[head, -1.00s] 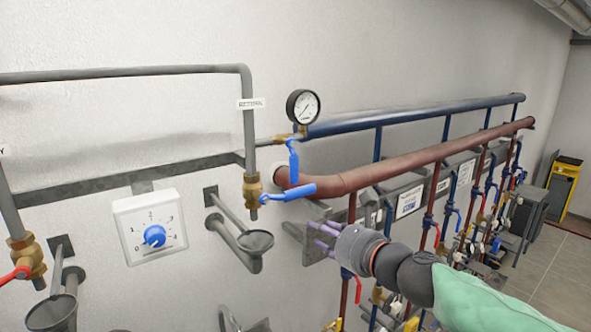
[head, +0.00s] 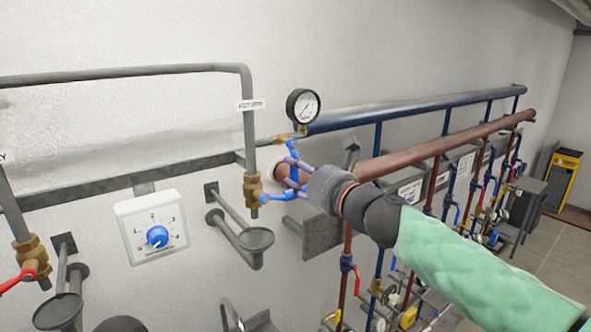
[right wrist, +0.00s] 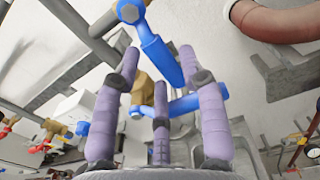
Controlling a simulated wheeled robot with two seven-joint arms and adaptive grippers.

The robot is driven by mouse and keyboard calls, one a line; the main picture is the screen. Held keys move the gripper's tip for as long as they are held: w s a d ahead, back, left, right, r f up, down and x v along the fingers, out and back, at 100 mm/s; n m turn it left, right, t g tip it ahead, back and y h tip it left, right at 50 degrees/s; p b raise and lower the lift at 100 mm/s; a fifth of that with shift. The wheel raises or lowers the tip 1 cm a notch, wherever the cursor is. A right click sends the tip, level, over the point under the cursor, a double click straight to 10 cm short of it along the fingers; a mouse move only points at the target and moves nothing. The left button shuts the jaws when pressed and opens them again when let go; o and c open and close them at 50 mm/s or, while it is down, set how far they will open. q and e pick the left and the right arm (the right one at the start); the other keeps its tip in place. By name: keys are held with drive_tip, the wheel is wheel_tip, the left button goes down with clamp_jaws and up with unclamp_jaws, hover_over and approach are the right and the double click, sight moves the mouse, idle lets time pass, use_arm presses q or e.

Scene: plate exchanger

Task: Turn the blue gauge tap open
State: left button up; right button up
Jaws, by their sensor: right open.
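The blue gauge tap (head: 292,149) sits under the round pressure gauge (head: 303,105), its lever hanging down. In the right wrist view its blue lever (right wrist: 160,54) reaches in between my fingertips. My right gripper (head: 289,171) is open, its purple fingers on either side of the lever; the wrist view shows the open fingers (right wrist: 159,62) too. I cannot tell whether they touch it. My fingers hide part of the lever in the head view. A second blue lever (head: 280,197) on the brass valve (head: 252,191) lies just below. My left gripper is not in view.
The grey return pipe (head: 249,140) stands left of the gauge. A funnel drain (head: 256,241) and a white dial box (head: 153,228) are lower left. The red pipe (head: 440,147) and blue pipe (head: 420,108) run right, behind my arm. Open floor lies far right.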

drive_tip(key=shift+w+a, duration=0.35)
drive_tip(key=shift+w, duration=0.1)
clamp_jaws()
